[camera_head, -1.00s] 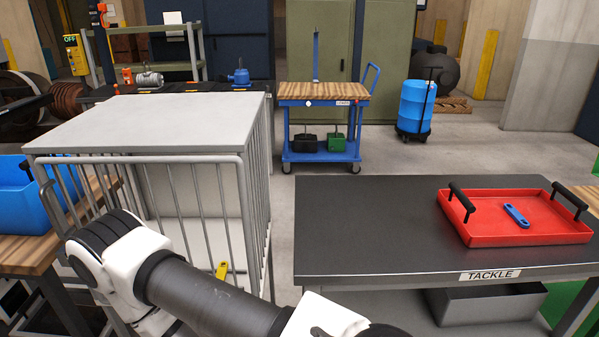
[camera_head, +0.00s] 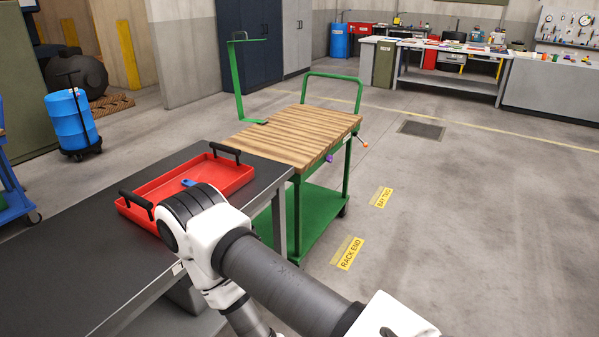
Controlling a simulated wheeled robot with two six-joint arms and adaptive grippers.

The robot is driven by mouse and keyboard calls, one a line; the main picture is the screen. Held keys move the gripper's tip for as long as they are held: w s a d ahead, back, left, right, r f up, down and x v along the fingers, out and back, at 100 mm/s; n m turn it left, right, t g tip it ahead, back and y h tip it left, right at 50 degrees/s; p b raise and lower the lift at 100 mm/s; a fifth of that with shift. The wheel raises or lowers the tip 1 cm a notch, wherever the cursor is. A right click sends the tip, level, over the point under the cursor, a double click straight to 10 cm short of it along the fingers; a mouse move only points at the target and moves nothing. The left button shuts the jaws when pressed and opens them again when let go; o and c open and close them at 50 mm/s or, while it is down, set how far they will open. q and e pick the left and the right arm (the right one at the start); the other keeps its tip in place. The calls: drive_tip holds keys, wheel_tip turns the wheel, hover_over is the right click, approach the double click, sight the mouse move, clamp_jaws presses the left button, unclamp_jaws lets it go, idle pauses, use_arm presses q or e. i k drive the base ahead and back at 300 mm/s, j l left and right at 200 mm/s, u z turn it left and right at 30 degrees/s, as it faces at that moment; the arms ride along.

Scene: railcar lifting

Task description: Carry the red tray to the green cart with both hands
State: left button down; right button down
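The red tray (camera_head: 160,183) lies flat near the far right end of the dark-topped table (camera_head: 75,270). It has a black handle (camera_head: 224,152) at its far end and another black handle (camera_head: 136,204) at its near end. A blue tool (camera_head: 188,183) lies inside it. My arm hides part of the tray's near right side. The green cart (camera_head: 345,165) stands just beyond the table's right end, with a bare slatted wooden top (camera_head: 300,135). One of my arms crosses the lower middle of the view. Neither gripper is in view.
Yellow floor labels (camera_head: 347,253) lie right of the cart. The floor on the right (camera_head: 480,220) is clear. A blue drum (camera_head: 72,120) stands at the left.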

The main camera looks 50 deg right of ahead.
sight(296, 131)
drive_tip(key=z, duration=1)
drive_tip(key=i+l+u, duration=0.1)
